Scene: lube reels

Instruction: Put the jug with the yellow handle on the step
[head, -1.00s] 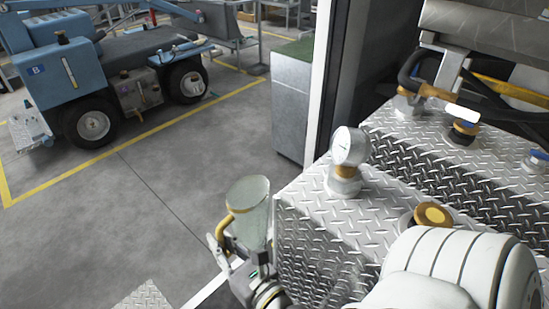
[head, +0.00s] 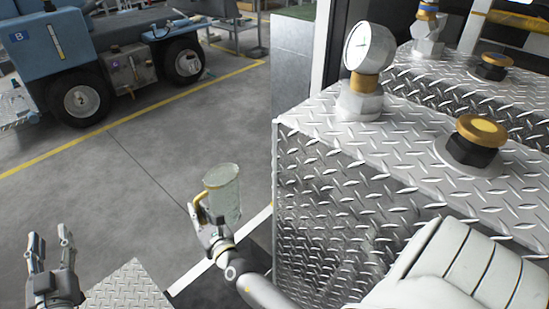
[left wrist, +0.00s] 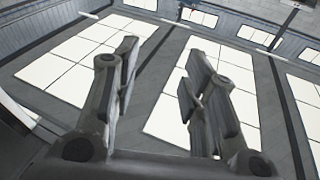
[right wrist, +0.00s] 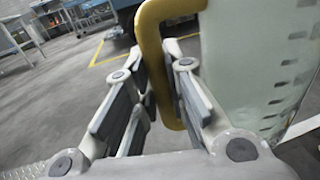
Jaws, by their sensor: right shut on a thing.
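The jug (head: 224,190) is clear and greenish with a yellow handle (head: 201,209). My right gripper (head: 204,222) is shut on the handle and holds the jug upright or slightly tilted, left of the metal tank block. The right wrist view shows the handle (right wrist: 155,60) between the fingers (right wrist: 158,85), with the jug body (right wrist: 262,65) to its right. A diamond-plate step (head: 128,284) shows low in the head view, left of and below the jug. My left gripper (head: 52,245) is open and empty at the lower left; its spread fingers (left wrist: 160,85) also show in the left wrist view.
The diamond-plate tank block (head: 330,205) stands close to the right of the jug, with a gauge (head: 369,47) and a yellow cap (head: 482,129) on top. A blue vehicle (head: 85,50) is at the back left. Open grey floor lies between.

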